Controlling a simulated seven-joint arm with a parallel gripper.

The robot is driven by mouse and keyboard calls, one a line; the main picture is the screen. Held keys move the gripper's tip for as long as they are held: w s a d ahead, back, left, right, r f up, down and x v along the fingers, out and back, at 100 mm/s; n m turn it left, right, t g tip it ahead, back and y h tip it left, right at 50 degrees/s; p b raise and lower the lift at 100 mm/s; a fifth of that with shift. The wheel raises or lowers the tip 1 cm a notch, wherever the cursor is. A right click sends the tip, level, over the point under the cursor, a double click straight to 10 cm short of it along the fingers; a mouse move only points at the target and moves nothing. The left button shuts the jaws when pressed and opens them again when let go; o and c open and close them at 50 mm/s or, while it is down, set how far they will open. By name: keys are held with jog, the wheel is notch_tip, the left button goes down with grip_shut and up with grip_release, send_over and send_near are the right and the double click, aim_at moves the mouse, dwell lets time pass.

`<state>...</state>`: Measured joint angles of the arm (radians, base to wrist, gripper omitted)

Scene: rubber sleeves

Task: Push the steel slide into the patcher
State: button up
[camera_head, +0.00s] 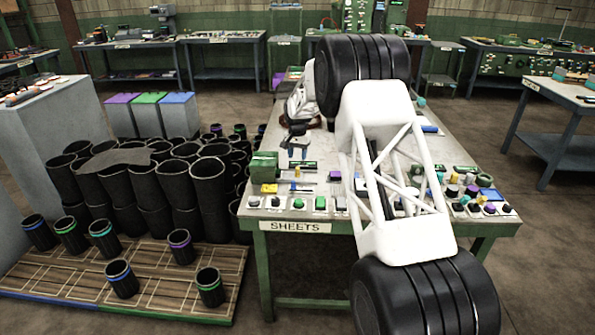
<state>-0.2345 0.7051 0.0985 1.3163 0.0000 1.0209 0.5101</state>
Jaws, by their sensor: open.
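A small green machine (263,167), which looks like the patcher, stands at the left edge of the table labelled "SHEETS". A thin grey piece (303,187) lies on the table just right of it and may be the steel slide; it is too small to be sure. My gripper (298,153) is open, its bluish fingertips pointing down a little right of and above the green machine in the picture. I cannot tell whether the fingertips touch anything. My large white and black arm crosses the table and hides its middle.
Yellow pieces (268,188) and a row of buttons (320,203) sit along the table's (480,225) front. Several coloured caps (472,190) are at its right. Black sleeves (125,190) crowd the floor at left, with a few on a wooden pallet (160,292).

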aim_at(297, 169)
jog(key=m, duration=1)
jog(key=shift+f, duration=0.15)
jog(key=shift+f, duration=3.7)
jog(key=shift+c, duration=0.4)
grip_shut()
jog(key=shift+a, duration=0.1)
